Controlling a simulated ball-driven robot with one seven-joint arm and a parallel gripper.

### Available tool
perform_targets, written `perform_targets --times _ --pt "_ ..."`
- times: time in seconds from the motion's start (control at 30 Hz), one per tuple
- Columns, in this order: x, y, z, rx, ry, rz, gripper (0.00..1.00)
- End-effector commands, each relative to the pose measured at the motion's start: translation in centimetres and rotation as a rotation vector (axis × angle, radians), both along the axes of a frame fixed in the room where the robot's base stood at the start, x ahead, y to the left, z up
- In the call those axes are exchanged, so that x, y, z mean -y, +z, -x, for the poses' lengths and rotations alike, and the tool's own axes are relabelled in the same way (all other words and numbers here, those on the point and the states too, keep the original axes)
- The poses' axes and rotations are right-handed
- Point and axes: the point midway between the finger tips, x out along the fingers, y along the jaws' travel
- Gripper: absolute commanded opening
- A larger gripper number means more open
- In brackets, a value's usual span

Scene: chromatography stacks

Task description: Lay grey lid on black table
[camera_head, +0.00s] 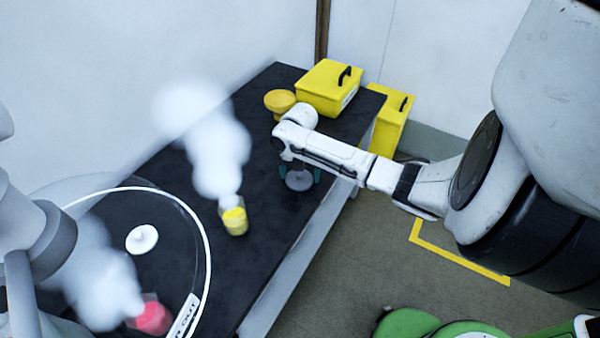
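The grey lid (299,182) is a small disc that shows flat at the right edge of the black table (265,230), below the end of my arm. My gripper (299,174) points down over it. Its teal fingers are spread wide, one on each side of the lid. The lid appears to rest on the table top, though a small gap beneath it cannot be ruled out. The arm hides part of the gripper from above.
A yellow beaker (234,221) and a red-filled one (152,317) give off white vapour. A yellow bowl (279,101) and yellow case (330,88) stand at the back; another yellow case (391,120) is beyond the table.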

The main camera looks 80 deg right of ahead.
Motion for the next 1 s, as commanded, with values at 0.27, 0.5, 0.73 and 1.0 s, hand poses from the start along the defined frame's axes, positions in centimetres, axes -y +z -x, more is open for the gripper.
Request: perform_targets --times 0.27,0.5,0.73,1.0 --pt "0.0 0.6 0.0 0.001 0.000 0.000 1.00" --pt "0.0 4.6 -0.1 0.004 0.000 0.001 1.00" --pt "0.0 9.2 -0.1 0.003 0.001 0.001 1.00" --pt "-0.1 12.0 0.0 0.000 0.001 -0.001 1.00"
